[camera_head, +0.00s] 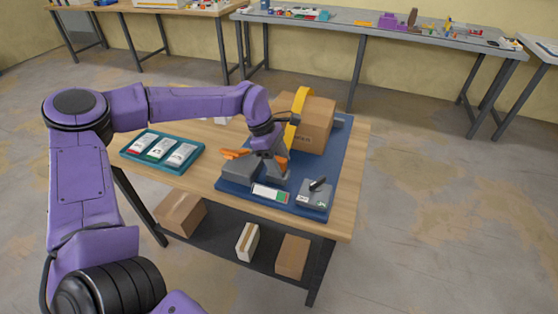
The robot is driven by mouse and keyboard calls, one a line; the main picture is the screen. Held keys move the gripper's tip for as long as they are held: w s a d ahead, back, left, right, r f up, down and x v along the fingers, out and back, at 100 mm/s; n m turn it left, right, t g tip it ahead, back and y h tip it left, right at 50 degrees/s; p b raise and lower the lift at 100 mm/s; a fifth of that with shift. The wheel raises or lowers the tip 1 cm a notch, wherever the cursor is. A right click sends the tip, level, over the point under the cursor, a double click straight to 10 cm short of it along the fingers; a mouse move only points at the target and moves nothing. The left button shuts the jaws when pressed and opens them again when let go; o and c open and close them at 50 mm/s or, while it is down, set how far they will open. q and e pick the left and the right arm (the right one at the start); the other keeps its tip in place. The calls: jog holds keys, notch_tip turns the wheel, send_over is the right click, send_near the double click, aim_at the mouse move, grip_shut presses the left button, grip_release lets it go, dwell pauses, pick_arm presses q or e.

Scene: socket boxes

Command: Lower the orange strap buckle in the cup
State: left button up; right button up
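My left gripper (270,166) points down over the blue mat (327,203) on the wooden table, between a grey block and a cardboard box. Its fingertips are small and partly covered, so I cannot tell if they are open or shut. An orange piece (235,153) shows just left of the gripper, above the grey block (238,172). Another orange patch (282,163) shows at the gripper's right side. I cannot tell which orange part is the strap buckle, or whether it is held. No cup can be made out clearly. My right gripper is not in view.
A cardboard box (318,127) with a yellow strap (298,112) stands behind the gripper. A grey device (315,194) and a white card (269,193) with green and red lie in front. A teal tray (137,158) with several packets sits left.

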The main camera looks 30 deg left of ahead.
pick_arm(q)
jog(key=w+v, duration=0.1)
jog(key=v, duration=0.9)
jog(key=shift+s+r+b, duration=0.25)
jog(key=shift+s+b, duration=0.15)
jog(key=shift+s, duration=0.1)
jog(key=shift+a, duration=0.1)
